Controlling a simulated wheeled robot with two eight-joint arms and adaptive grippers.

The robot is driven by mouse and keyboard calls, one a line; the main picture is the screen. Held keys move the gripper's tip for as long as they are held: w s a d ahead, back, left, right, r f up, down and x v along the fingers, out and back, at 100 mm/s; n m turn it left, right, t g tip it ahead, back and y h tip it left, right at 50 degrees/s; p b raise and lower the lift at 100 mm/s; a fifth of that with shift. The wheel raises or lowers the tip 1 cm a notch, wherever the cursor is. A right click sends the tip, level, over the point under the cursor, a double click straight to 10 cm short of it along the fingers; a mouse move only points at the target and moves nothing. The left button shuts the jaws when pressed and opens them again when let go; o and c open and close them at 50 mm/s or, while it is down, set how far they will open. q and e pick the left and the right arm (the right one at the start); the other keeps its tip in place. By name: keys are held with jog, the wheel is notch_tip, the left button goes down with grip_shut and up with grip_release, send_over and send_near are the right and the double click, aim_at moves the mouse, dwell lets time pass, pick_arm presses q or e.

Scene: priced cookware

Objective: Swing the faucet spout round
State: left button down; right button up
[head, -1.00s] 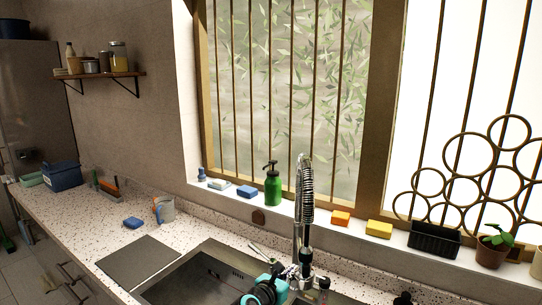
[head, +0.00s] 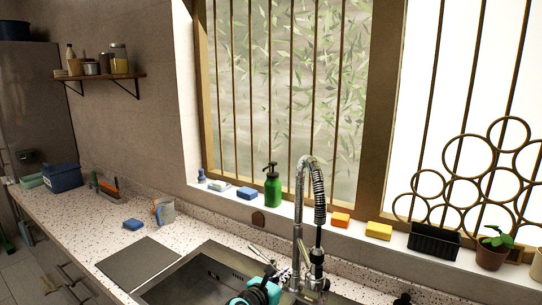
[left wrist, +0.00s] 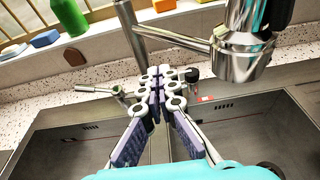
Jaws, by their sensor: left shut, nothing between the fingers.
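The chrome faucet (head: 298,232) stands at the back of the sink, with a tall post, a coiled spring hose arched over its top, and a spray head (head: 316,258) hanging to the right of the post. In the left wrist view, the large spray head (left wrist: 243,45) is at upper right, joined to the post by a holder arm. My left gripper (head: 270,272) is low over the sink, left of the spray head. In the left wrist view, its fingers (left wrist: 166,76) are shut and empty, in front of the post's lower part. My right gripper is out of view.
The sink (head: 205,272) is below. On the sill are a green soap bottle (head: 272,186), a blue sponge (head: 247,192), orange (head: 340,219) and yellow (head: 379,230) sponges, and a black basket (head: 434,241). The left counter (head: 75,212) has clear room.

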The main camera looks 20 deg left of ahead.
pick_arm(q)
jog(key=p+v, duration=0.1)
jog(key=v, duration=0.5)
jog(key=shift+s, duration=0.3)
jog(key=shift+a+r, duration=0.1)
jog(key=shift+a, duration=0.05)
jog(key=v, duration=1.2)
jog(key=s+d+f+m+g+b, duration=0.55)
jog(key=f+m, duration=0.45)
jog(key=m, duration=0.7)
jog(key=s+f+m+g+y, duration=0.1)
jog(key=s+m, duration=0.3)
jog(key=m, duration=0.4)
jog(key=s+a+f+m+g+y, duration=0.1)
jog(key=s+f+m+y, duration=0.1)
jog(key=m, duration=0.6)
jog(key=shift+s+a+f+y+b, duration=0.25)
jog(key=shift+s+f+y+b, duration=0.1)
jog(key=shift+s+f, duration=0.6)
